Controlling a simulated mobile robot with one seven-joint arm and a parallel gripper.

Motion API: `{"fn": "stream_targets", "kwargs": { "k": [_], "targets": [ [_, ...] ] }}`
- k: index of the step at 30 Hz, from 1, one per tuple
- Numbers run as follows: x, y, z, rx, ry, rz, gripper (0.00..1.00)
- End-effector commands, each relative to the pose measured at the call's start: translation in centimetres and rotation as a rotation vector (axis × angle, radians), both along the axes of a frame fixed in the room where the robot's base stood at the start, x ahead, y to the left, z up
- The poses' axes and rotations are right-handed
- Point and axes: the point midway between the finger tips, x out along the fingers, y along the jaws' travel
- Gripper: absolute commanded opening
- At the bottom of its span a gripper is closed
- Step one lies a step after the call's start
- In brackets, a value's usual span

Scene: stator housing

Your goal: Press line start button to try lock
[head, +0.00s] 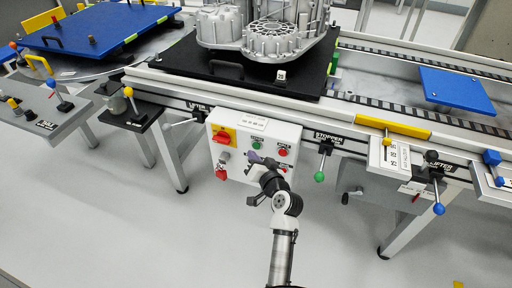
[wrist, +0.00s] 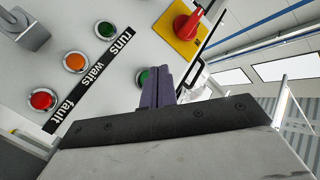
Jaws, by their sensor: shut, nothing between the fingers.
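A white control panel (head: 268,132) hangs on the front of the conveyor. In the head view it carries a green button (head: 257,145), a red button (head: 282,152) and a red-on-yellow rotary switch (head: 222,135). My gripper (head: 255,158) is at the panel, just below the green button, with its fingers closed and empty. In the wrist view the closed fingers (wrist: 156,82) partly cover a green button (wrist: 143,76). I cannot tell whether they touch it. The small button labels are not legible, so the line start button cannot be confirmed by name.
Green, orange and red round lamps (wrist: 75,62) sit beside a black strip reading runs, waits, fault. A stopper lever with a green knob (head: 319,177) hangs right of the panel. A grey housing (head: 275,38) stands on a black pallet above. The floor in front is clear.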

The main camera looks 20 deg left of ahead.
Motion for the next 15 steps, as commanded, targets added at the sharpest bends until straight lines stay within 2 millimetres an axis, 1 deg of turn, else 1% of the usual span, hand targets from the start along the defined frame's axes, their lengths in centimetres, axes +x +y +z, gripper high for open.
{"fn": "stream_targets", "kwargs": {
  "k": [15],
  "targets": [
    [-5.1, 0.2, -0.1, 0.000, 0.002, 0.001, 0.00]
  ]
}}
